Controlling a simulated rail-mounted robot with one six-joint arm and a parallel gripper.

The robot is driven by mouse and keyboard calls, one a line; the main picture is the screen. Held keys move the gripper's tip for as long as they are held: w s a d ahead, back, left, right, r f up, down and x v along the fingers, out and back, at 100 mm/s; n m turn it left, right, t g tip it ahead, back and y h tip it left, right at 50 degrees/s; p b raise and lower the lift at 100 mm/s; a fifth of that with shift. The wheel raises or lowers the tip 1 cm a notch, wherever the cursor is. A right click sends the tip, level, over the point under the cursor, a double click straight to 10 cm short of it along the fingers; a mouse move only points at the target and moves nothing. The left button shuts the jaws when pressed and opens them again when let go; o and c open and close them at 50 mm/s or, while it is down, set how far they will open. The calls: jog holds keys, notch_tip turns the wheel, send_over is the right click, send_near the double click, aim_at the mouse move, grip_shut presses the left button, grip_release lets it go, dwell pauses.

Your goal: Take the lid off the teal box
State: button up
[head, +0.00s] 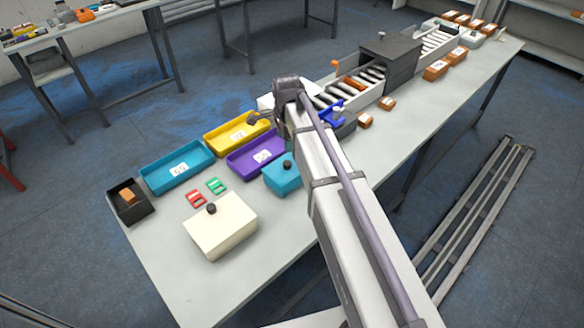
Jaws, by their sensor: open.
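The teal box (282,181) stands on the bench near the middle of the head view, just left of my arm. A lid with a round black knob (287,165) is on top of it, and my arm hides part of its right side.
A cream box (222,232) with a black knob stands in front left. A teal tray (178,168), purple tray (258,157) and black bin (128,203) are nearby. Red (196,198) and green (216,186) pieces lie between. A conveyor (362,78) runs behind. The front bench corner is clear.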

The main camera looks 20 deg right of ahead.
aim_at(287, 163)
notch_tip(287, 163, down, 11)
jog(key=b, duration=0.9)
jog(key=shift+a+r+b, duration=0.1)
jog(key=shift+r+b, duration=0.05)
jog(key=shift+b, duration=0.2)
jog(key=shift+r, duration=0.25)
jog(key=c, duration=1)
jog(key=shift+p, duration=0.3)
